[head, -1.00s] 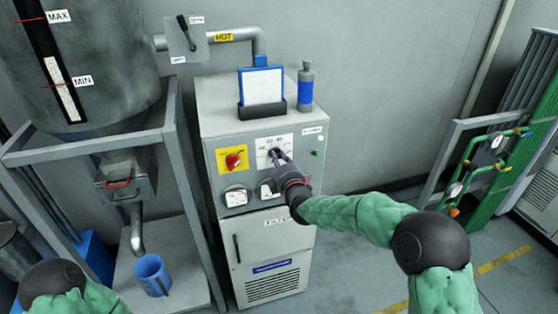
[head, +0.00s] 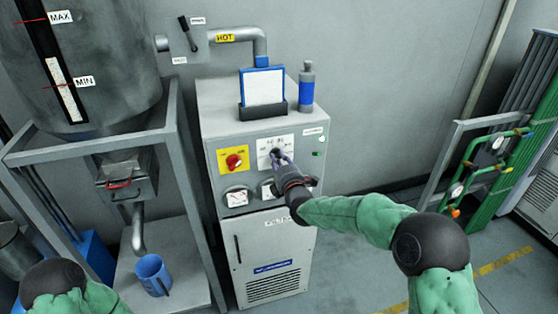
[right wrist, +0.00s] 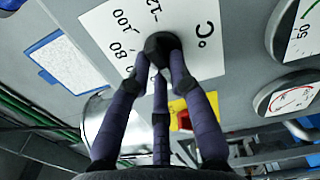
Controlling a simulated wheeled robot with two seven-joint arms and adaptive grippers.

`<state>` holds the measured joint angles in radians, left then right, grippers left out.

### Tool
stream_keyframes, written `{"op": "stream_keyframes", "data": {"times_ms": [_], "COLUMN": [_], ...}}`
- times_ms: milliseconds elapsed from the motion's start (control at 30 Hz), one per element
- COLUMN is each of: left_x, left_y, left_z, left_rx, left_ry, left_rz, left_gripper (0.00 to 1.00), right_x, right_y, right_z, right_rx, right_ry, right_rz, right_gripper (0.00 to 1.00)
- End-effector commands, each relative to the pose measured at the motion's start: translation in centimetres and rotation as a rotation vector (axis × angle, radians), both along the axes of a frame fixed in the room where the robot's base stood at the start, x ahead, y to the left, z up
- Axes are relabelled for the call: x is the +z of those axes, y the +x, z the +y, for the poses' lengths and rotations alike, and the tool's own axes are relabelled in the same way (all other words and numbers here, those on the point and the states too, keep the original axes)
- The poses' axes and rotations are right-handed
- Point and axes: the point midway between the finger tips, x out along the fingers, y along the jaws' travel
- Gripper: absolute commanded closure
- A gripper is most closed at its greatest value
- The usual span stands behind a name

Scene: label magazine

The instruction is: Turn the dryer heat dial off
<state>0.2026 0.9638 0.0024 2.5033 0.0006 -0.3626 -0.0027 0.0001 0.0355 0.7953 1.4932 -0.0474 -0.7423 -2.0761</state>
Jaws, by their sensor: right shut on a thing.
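The dryer (head: 262,210) is a grey cabinet in the middle of the head view. Its heat dial (right wrist: 161,44) is a dark knob on a white plate (right wrist: 110,40) marked in °C, with 80, 100 and part of 12 readable in the right wrist view. My right gripper (head: 277,154) is shut on the dial, its purple fingers around the knob. The knob's pointer is hidden by the fingers, so I cannot tell its setting. My left gripper is out of view; only part of my left arm shows at the bottom left.
A red switch on a yellow plate (head: 233,160) sits left of the dial, with gauges (head: 237,196) below. A blue-framed holder (head: 262,88) and a bottle (head: 306,88) stand on top.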

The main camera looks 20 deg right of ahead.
Motion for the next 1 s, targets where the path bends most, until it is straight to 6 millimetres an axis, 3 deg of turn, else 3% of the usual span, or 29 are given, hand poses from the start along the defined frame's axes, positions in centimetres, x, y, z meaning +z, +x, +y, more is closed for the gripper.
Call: {"op": "stream_keyframes", "data": {"times_ms": [167,200,267,667,867,1000], "left_x": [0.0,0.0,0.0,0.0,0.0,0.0], "left_y": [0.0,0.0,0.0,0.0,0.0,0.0], "left_z": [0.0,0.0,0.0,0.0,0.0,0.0], "left_rx": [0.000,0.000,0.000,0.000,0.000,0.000], "left_ry": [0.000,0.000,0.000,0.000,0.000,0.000], "left_rz": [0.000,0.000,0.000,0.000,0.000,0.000], "left_gripper": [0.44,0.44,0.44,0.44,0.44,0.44], "right_x": [-0.1,-0.1,-0.1,0.0,0.1,0.1], "right_y": [0.0,0.0,0.0,-0.2,-2.1,-4.4], "right_z": [0.0,0.0,0.0,0.0,-0.1,-0.2], "right_rx": [0.001,0.001,0.001,0.000,0.000,0.000], "right_ry": [-0.001,-0.001,-0.001,0.000,0.000,0.000], "right_rz": [0.002,0.002,0.002,0.001,0.000,0.000], "right_gripper": [1.00,0.73,0.56,0.55,0.55,0.55]}}
